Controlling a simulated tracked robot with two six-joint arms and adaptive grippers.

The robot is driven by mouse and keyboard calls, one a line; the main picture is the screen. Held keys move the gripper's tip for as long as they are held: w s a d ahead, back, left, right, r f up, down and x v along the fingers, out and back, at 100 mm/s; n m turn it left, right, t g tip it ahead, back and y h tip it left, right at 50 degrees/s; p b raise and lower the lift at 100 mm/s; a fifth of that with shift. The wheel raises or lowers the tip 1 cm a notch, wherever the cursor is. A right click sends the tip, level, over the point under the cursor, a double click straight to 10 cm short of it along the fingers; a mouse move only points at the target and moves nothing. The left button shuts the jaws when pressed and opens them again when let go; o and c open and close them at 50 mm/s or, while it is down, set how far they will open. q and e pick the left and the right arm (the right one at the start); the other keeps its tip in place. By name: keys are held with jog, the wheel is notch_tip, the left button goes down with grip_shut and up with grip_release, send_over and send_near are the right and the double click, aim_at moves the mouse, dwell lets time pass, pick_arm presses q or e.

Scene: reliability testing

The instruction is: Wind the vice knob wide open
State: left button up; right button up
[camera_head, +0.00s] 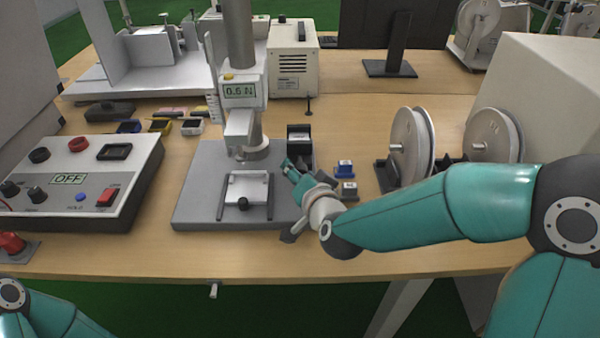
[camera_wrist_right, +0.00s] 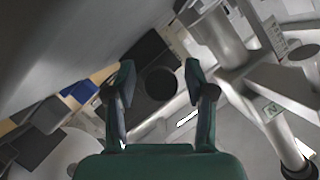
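The small vice (camera_head: 247,188) sits on the grey base plate of the force tester, with a pale top. Its dark round knob (camera_head: 243,203) is at the front edge of the vice. My right gripper (camera_head: 290,168) is over the right edge of the base plate, apart from the knob and to its right. In the right wrist view its two fingers (camera_wrist_right: 160,68) are spread and empty, with a dark block with a round face beyond them. I cannot identify the knob in that view. Only a bit of my left arm shows at the lower left; its gripper is out of view.
The tester's column (camera_head: 240,40) and force gauge (camera_head: 240,92), reading 0.6 N, rise behind the vice. A control box (camera_head: 75,180) showing OFF is left. Reels (camera_head: 411,145) stand further right.

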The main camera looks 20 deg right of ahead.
grip_shut()
jog(key=shift+r+n+p, duration=0.2)
jog(key=shift+n+p, duration=0.3)
jog(key=shift+p, duration=0.75)
jog(key=n+g+h+p, duration=0.1)
jog(key=n+h+p, duration=0.2)
jog(key=p, duration=0.4)
jog(key=shift+n+g+h+p, duration=0.3)
jog(key=shift+n+g+p, duration=0.1)
jog(key=shift+n, duration=0.4)
jog(key=shift+n+h+p, duration=0.7)
jog(key=shift+n+p, duration=0.2)
jog(key=shift+p, duration=0.25)
jog(key=shift+f+n+h+p, duration=0.15)
jog(key=shift+n+h+p, duration=0.45)
jog(key=shift+n+p, duration=0.3)
jog(key=shift+n+h+p, duration=0.5)
jog(key=shift+n+h, duration=0.2)
jog(key=shift+n, duration=0.2)
jog(key=shift+f+n+h+p, duration=0.1)
jog(key=shift+n+h+p, duration=0.25)
jog(key=shift+n+h, duration=0.6)
jog(key=shift+n+y, duration=0.25)
jog(key=shift+n, duration=0.1)
